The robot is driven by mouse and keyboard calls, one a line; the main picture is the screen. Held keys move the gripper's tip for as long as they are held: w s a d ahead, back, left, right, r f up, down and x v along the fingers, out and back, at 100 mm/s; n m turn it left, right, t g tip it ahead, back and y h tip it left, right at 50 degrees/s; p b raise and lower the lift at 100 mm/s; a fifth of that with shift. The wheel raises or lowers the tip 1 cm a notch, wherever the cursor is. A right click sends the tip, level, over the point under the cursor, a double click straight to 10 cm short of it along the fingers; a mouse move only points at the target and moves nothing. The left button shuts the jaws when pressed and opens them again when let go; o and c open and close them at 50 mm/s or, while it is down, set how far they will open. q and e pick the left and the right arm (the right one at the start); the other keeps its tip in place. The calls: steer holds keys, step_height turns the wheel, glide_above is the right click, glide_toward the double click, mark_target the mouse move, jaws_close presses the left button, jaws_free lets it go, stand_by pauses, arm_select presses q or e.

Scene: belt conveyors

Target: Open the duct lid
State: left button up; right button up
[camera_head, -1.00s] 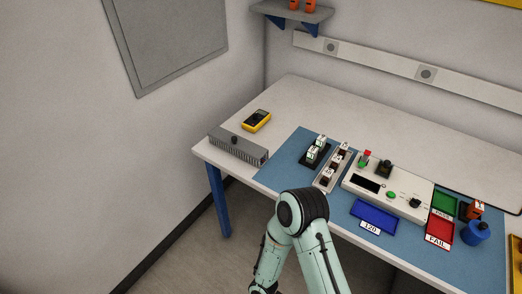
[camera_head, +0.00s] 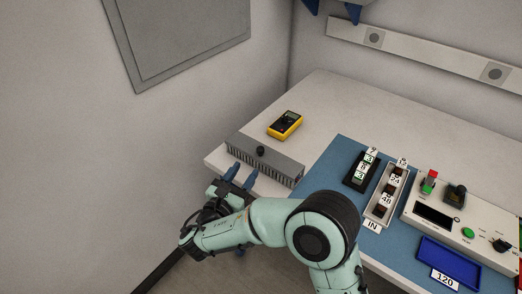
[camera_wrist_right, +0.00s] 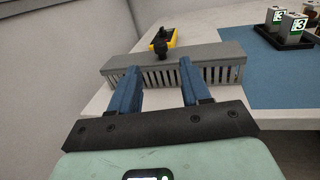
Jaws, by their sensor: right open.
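The grey slotted duct (camera_head: 275,170) lies along the left front edge of the table, its flat lid (camera_head: 279,162) on top. A black knob (camera_head: 260,151) stands on the lid. In the right wrist view the duct (camera_wrist_right: 217,75) lies across the picture, with the knob (camera_wrist_right: 162,49) above and between my fingers. My right gripper (camera_head: 241,176) is open and empty, with blue fingers pointing at the duct's slotted front; in the wrist view the fingers (camera_wrist_right: 160,80) reach toward its near side. I cannot tell whether they touch it. My left gripper is not in view.
A yellow multimeter (camera_head: 286,125) lies behind the duct. A blue mat (camera_head: 334,180) to the right bears a black tray of blocks (camera_head: 361,172), a grey IN tray (camera_head: 387,196), a control box (camera_head: 463,220) and a blue 120 bin (camera_head: 447,262). The table behind the mat is clear.

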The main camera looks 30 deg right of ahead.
mark_target(259, 151)
steer(key=b+x, duration=0.1)
steer(key=x, duration=0.9)
steer(key=shift+w+d, duration=0.25)
steer(key=shift+d, duration=0.1)
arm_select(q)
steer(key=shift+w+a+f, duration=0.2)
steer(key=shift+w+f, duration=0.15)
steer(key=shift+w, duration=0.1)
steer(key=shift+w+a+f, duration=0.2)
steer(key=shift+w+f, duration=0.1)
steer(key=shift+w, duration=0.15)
